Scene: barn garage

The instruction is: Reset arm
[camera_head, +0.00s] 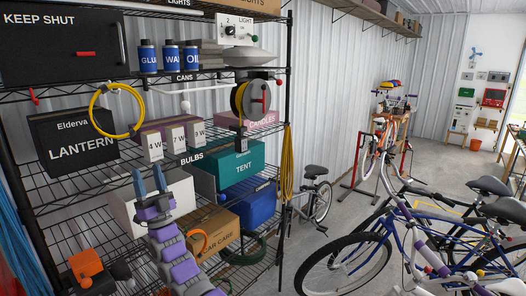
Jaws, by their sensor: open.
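My gripper (149,182) has two blue-grey fingers spread apart and pointing up, and it is open and empty. My purple and grey arm (178,258) rises from the bottom of the view and is raised and bent in front of the wire shelf. The gripper shows in front of a white box (127,207) on a lower shelf. I cannot tell how far the fingers are from the box.
A black wire shelf (60,218) with boxes, cans and cables fills the left. Bicycles (350,262) stand close together at the lower right.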

